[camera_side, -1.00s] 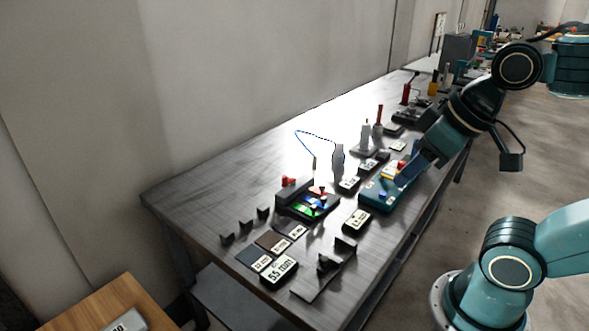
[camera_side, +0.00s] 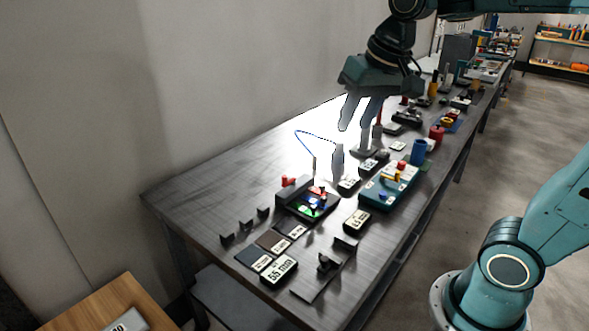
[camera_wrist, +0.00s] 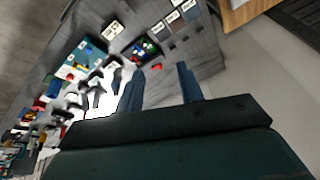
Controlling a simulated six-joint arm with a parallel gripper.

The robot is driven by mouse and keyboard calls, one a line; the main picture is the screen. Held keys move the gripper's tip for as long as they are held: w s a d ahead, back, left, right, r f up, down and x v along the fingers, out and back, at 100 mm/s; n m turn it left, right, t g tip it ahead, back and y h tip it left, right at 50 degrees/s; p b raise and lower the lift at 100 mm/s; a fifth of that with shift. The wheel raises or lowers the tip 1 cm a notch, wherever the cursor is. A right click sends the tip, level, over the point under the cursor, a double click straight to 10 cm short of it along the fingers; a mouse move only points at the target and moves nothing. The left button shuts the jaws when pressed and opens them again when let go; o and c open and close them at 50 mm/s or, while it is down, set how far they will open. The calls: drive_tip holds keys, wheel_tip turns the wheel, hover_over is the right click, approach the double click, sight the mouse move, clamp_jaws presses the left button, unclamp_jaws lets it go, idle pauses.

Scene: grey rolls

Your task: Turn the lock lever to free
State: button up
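A teal box (camera_side: 376,196) stands on the workbench right of centre in the side view. It carries a yellow bar (camera_side: 391,178), a red knob (camera_side: 401,164) and a small blue part. The yellow bar may be the lock lever, but I cannot be sure. In the wrist view the teal box (camera_wrist: 82,60) is at the upper left, and its parts are too small to make out. My gripper (camera_side: 358,115) hangs above the bench, up and left of the teal box in the picture, apart from it. Its two fingers (camera_wrist: 161,84) are spread with nothing between them.
A dark fixture with coloured tiles (camera_side: 312,206) stands left of the teal box. Labelled blocks (camera_side: 278,269) and small stands surround it. A blue cup (camera_side: 418,152), a red can (camera_side: 437,133) and upright tools stand farther back. The bench's left back corner is clear.

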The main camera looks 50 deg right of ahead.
drive_tip(key=w+d+m+g, duration=0.1)
drive_tip(key=w+d+m, duration=0.15)
drive_tip(key=w, duration=0.55)
drive_tip(key=m+g, duration=0.3)
drive_tip(key=m, duration=0.6)
hover_over(285, 176)
wheel_tip(285, 176, down, 15)
drive_tip(key=shift+a+f, duration=0.1)
drive_tip(key=shift+f, duration=0.15)
wheel_tip(285, 176, down, 14)
drive_tip(key=shift+r, duration=0.25)
drive_tip(key=shift+n, duration=0.25)
clamp_jaws()
